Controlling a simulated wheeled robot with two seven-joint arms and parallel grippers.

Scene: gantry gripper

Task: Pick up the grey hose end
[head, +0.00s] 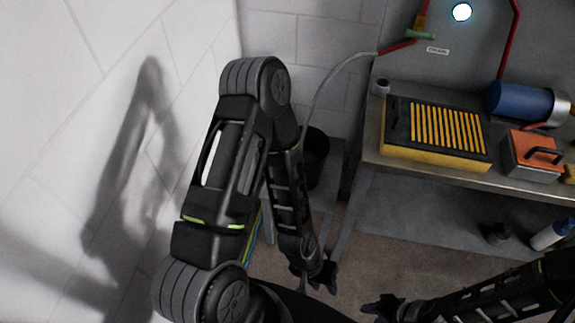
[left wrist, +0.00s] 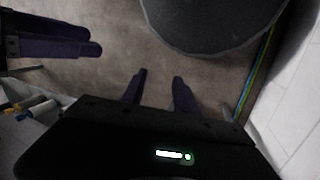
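The grey hose (head: 345,62) arcs from a red and green fitting on the back panel, then runs down to the left behind my left arm. Its lower end is hidden or cannot be made out. My left gripper (head: 322,280) hangs low over the floor, below and apart from the visible hose. In the left wrist view its two fingers (left wrist: 159,76) are apart with only bare floor between them. My right gripper (head: 378,306) is low at the bottom of the head view. Its fingers also show at the left of the left wrist view (left wrist: 75,41); their opening is unclear.
A metal bench (head: 372,150) holds a yellow-ribbed case (head: 445,128), a blue cylinder (head: 520,101) and an orange-topped box (head: 533,150). A dark bucket (head: 317,160) stands behind my left arm. Coloured cables (left wrist: 257,70) run beside the white wall at left. Floor between the grippers is clear.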

